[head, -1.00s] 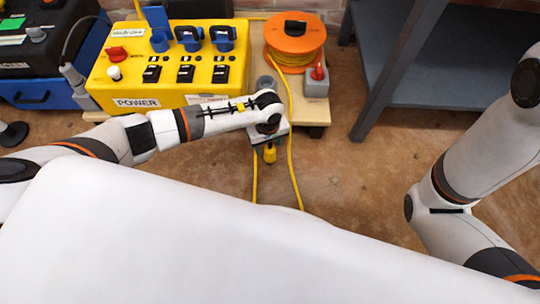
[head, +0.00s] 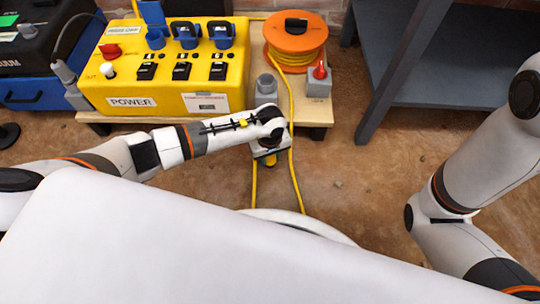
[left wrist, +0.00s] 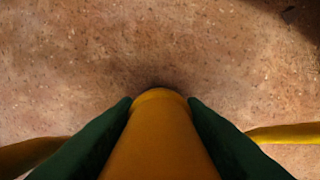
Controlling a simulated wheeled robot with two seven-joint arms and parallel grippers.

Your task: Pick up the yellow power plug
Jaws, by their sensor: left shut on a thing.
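The yellow power plug (left wrist: 160,135) sits between the two dark green fingers of my left gripper (left wrist: 160,110) in the left wrist view, with the brown floor beyond it. The fingers touch it on both sides. In the head view only a little of the yellow plug (head: 269,160) shows below my left gripper (head: 268,150), whose fingers are mostly hidden under the wrist. The yellow cable (head: 293,150) runs from the orange reel (head: 296,42) down past the gripper. My right arm shows at the right, but its gripper is out of view.
A yellow power box (head: 165,95) with blue sockets and black switches stands on a low wooden board (head: 315,112). A grey socket (head: 266,88) and a grey box with a red switch (head: 319,78) are beside the reel. A blue-grey shelf (head: 440,70) stands right. Floor between is clear.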

